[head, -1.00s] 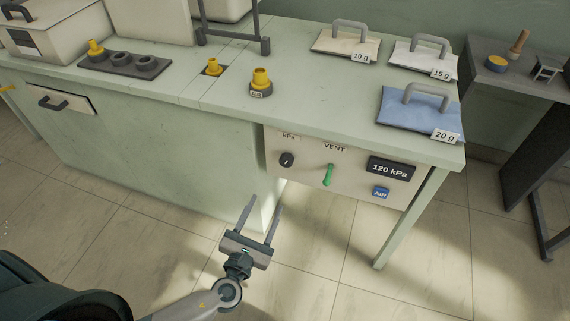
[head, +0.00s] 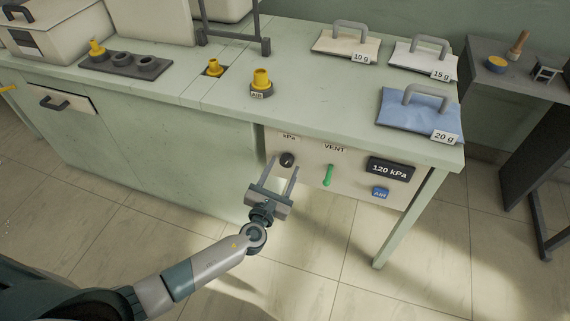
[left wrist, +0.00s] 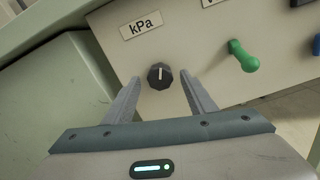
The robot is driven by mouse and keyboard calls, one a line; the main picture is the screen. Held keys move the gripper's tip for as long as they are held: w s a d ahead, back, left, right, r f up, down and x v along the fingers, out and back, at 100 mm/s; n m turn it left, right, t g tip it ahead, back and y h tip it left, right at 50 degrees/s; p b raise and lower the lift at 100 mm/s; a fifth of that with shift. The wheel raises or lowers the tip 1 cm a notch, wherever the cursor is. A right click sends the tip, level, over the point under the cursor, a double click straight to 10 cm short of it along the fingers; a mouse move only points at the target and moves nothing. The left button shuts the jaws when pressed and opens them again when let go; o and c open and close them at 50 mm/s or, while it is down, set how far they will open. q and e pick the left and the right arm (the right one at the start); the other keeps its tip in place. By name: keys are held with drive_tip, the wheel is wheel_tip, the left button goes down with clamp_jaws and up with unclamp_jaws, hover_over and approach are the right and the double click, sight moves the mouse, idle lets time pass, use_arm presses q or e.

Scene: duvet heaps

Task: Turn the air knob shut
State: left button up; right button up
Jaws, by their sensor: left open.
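A black knob (head: 287,159) with a pale pointer mark sits under a "kPa" label on the front panel (head: 350,199). In the left wrist view the knob (left wrist: 160,76) appears between my fingertips, its mark pointing roughly up. My left gripper (head: 283,165) is open and empty, fingers pointing at the panel, one to each side of the knob's line. Contact with the knob does not show. A dark display (head: 391,169) reads "120 kPa". A blue "AIR" piece (head: 380,193) is below it. A yellow fitting (head: 261,79) labelled "AIR" stands on the bench. My right gripper is not in view.
A green VENT lever (head: 328,175) hangs right of the knob; it also shows in the left wrist view (left wrist: 243,57). The bench cabinet (head: 160,150) stands to the left. Bags marked 10 g (head: 345,42), 15 g (head: 423,57) and 20 g (head: 420,110) lie on the bench top (head: 310,100).

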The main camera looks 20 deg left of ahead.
use_arm(q)
drive_tip(key=shift+w, duration=1.15)
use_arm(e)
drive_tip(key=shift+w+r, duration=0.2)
use_arm(q)
drive_tip(key=c, duration=1)
drive_tip(key=shift+c, duration=0.2)
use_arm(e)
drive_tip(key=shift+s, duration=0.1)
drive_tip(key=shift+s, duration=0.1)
